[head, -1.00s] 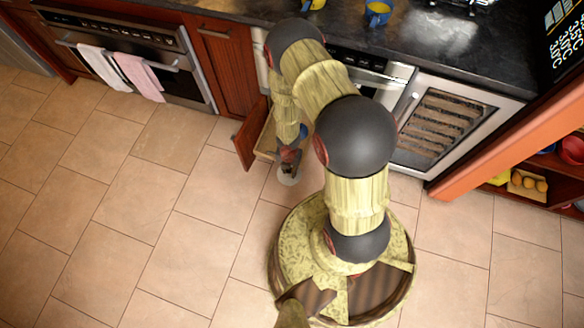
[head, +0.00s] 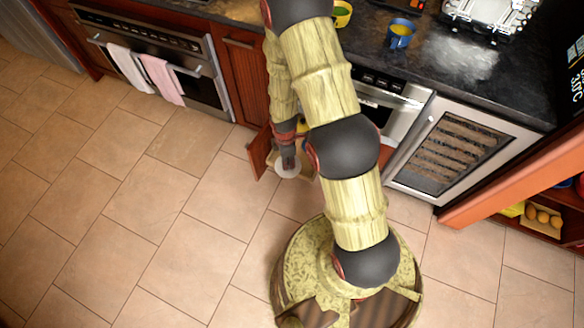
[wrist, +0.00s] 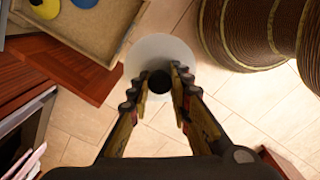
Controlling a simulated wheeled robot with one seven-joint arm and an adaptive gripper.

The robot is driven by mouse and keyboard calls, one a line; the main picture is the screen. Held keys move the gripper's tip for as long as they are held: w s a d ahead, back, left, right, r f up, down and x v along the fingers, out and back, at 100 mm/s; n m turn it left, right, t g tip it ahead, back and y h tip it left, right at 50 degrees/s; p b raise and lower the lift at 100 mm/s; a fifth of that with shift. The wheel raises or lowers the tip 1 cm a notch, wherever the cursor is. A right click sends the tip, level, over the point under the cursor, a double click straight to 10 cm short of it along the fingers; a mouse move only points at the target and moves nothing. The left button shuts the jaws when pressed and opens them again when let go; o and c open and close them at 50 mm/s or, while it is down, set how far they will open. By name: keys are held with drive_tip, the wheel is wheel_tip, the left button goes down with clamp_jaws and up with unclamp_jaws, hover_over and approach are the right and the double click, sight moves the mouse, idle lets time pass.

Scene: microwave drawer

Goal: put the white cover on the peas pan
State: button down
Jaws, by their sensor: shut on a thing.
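My gripper (wrist: 158,78) is shut on the black knob of a round white cover (wrist: 160,47). In the head view the white cover (head: 287,170) hangs under my gripper (head: 288,158), above the floor beside an open drawer. On the dark counter stand a yellow pan (head: 342,13) with green contents and a blue pan (head: 400,36) with yellowish-green contents. Both look uncovered. I cannot tell for sure which one holds the peas. My arm passes close to the yellow pan in the picture. The pans are not in the wrist view.
The open drawer (wrist: 70,35) holds a yellow thing (wrist: 45,8) and a blue thing (wrist: 84,3). Its wooden front (head: 260,150) sticks out beside my gripper. A silvery appliance (head: 490,14) stands on the counter. The tiled floor on the left is clear.

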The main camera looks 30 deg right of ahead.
drive_tip(key=w+a+r+m, duration=0.2)
drive_tip(key=w+r+m, duration=0.2)
drive_tip(key=r+m, duration=0.3)
drive_tip(key=w+a+r+m, duration=0.3)
drive_tip(key=w+r+m, duration=0.2)
drive_tip(key=r, duration=0.5)
drive_tip(key=m, duration=0.2)
drive_tip(key=shift+r+m, duration=0.15)
drive_tip(key=shift+m, duration=0.25)
drive_tip(key=shift+s+f, duration=0.25)
